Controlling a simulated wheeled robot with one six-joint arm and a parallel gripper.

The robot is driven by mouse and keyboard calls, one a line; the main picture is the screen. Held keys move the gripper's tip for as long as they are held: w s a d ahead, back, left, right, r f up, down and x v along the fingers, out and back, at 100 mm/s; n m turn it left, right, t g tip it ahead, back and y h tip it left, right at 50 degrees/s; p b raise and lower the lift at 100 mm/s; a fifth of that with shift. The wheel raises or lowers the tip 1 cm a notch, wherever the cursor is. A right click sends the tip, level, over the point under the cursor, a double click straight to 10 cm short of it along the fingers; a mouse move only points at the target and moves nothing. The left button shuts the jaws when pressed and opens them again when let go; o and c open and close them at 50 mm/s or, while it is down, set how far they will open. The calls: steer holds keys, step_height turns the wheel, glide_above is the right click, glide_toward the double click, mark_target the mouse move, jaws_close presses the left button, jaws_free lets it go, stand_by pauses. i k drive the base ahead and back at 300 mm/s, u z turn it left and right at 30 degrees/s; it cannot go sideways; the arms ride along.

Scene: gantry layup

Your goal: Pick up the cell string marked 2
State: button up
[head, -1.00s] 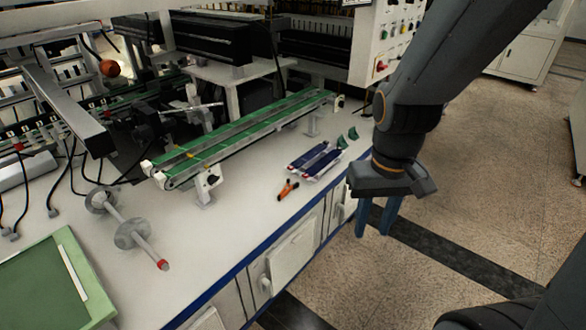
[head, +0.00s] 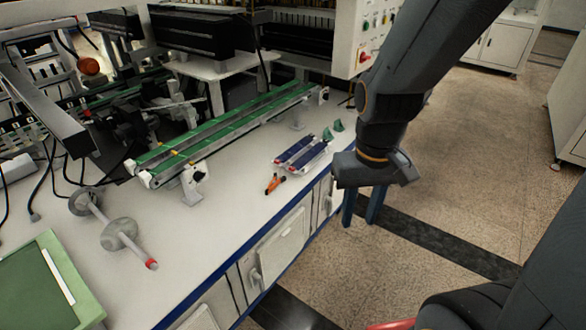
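Two dark blue cell strings lie side by side on a small pale holder (head: 318,168) on the white bench, right of the green conveyor. One is the left string (head: 294,149) and the other the right string (head: 308,155). Any number marks are too small to read, so I cannot tell which is string 2. My gripper (head: 362,215) hangs to the right of the strings, pointing down, past the bench's front edge over the floor. Its two blue fingers are apart with nothing between them.
An orange-handled tool (head: 274,183) lies in front of the strings, and small green pieces (head: 333,130) stand behind them. The green conveyor (head: 230,130) runs along their left. A grey spool rod (head: 118,233) and a green tray (head: 38,290) are at front left.

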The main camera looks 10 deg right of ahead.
mark_target(297, 166)
steer(key=z, duration=0.05)
steer(key=k, duration=0.6)
steer(key=z, duration=0.25)
steer(key=i, duration=1.3)
steer(key=u, duration=0.95)
steer(key=i, duration=0.25)
steer(key=u, duration=0.2)
